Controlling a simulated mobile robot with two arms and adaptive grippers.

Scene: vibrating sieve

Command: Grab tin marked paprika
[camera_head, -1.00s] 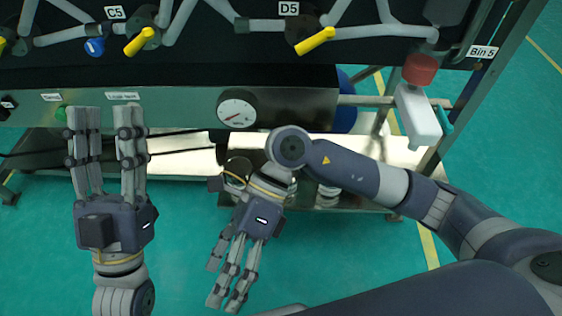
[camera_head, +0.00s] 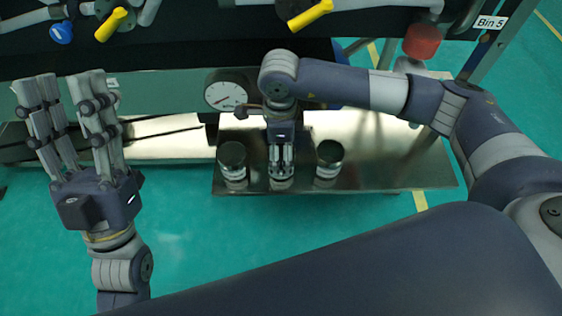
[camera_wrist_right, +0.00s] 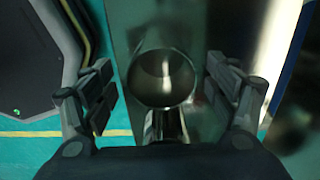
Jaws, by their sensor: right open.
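Three dark-lidded tins stand in a row on the metal shelf: a left tin (camera_head: 233,160), a middle tin (camera_head: 281,183) and a right tin (camera_head: 329,160). I cannot read any label, so I cannot tell which is paprika. My right gripper (camera_head: 281,168) is above the middle tin, pointing down and covering most of it. In the right wrist view, the round top of a tin (camera_wrist_right: 162,76) lies between the open fingers, apart from both. My left gripper (camera_head: 62,92) is open and empty at the left, away from the tins.
The metal shelf (camera_head: 400,160) has free room right of the tins. Behind it is the sieve machine with a round gauge (camera_head: 226,92), yellow handles (camera_head: 311,14) and a red cap (camera_head: 422,41) close to my right arm. Green floor (camera_head: 200,240) lies in front.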

